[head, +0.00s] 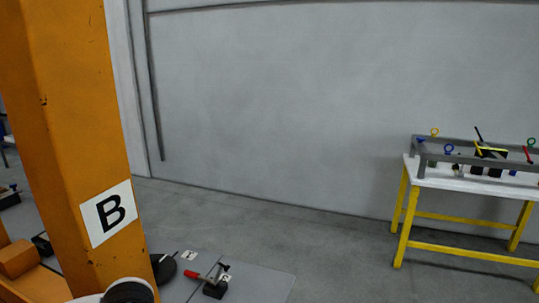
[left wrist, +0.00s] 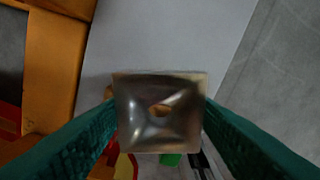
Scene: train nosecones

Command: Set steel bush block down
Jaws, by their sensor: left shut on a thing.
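I cannot make out the block in the head view. My right gripper is in neither view.
In the head view an orange pillar (head: 75,120) marked B blocks the left side. A red-handled clamp (head: 213,284) stands on a grey mat (head: 255,283) at the bottom. A yellow-legged table (head: 430,182) with a grey frame stands at right. Open floor lies between.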

